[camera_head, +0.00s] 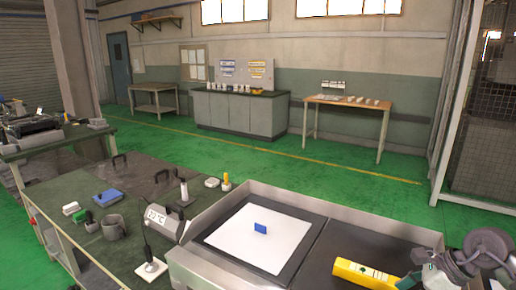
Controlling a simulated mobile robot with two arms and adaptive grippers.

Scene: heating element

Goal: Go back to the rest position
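A small blue block (260,228) stands on a white square plate (240,249). The plate lies on the dark top of a metal-framed heating unit (190,268). A grey box with a °C display (160,219) stands to its left. A yellow bar-shaped object (362,273) lies on the dark surface at the lower right. My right gripper (432,268) is at the lower right, close to the right end of the yellow object. Its fingers are too small and overlapped to tell whether they are open, or whether they touch anything. My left gripper is not in view.
A green-topped bench (65,195) on the left holds a grey mug (113,227), a blue item (106,197) and a white-based probe stand (150,267). A wire-mesh enclosure (485,130) rises at right. Green floor (330,190) lies clear behind the heating unit.

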